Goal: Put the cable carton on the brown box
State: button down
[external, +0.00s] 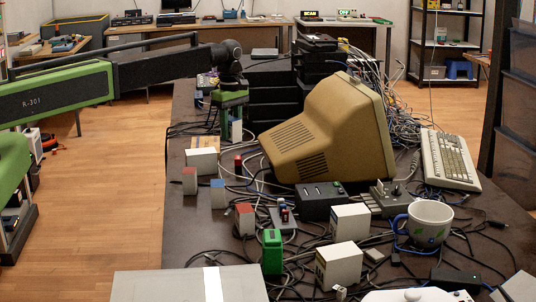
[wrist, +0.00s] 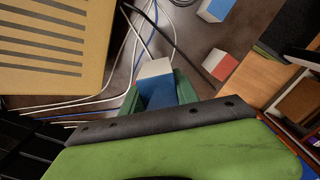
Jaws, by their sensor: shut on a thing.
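My gripper (external: 236,130) points down over the far left part of the dark table, left of the tan monitor. Its green jaws are shut on a small white-and-blue carton, which I take for the cable carton (external: 237,128). In the wrist view the carton (wrist: 156,82) sits between the jaws, its pale end and blue side showing. I cannot surely pick out the brown box in the wrist view.
The tan monitor (external: 325,130) stands close at the right. A red-and-white block (external: 190,181) and a blue-and-white block (external: 218,194) stand nearer the camera. Loose cables cross the table (external: 185,240). A mug (external: 428,223) and a keyboard (external: 450,160) are at the right.

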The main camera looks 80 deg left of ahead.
jog(key=s+a+r+n, duration=0.1)
jog(key=s+a, duration=0.6)
jog(key=a, duration=0.1)
jog(key=s+a+f+b, duration=0.1)
jog(key=a+f+b, duration=0.1)
jog(key=a, duration=0.1)
jog(key=s+a+f+b, duration=0.1)
jog(key=a+f+b, duration=0.1)
jog(key=a, duration=0.2)
jog(key=s+a+f+b, duration=0.1)
jog(key=a+f+b, duration=0.1)
jog(key=a+f, duration=0.1)
jog(key=shift+s+a+f, duration=0.1)
jog(key=shift+s+a, duration=0.05)
jog(key=shift+a, duration=0.1)
jog(key=shift+s+a, duration=0.1)
jog(key=shift+a, duration=0.1)
notch_tip(320, 180, down, 4)
jog(key=b, duration=0.5)
jog(key=shift+f, duration=0.15)
jog(key=shift+r+p, duration=0.25)
jog(key=shift+p, duration=0.05)
jog(key=shift+f, duration=0.2)
jog(key=c, duration=0.9)
grip_release()
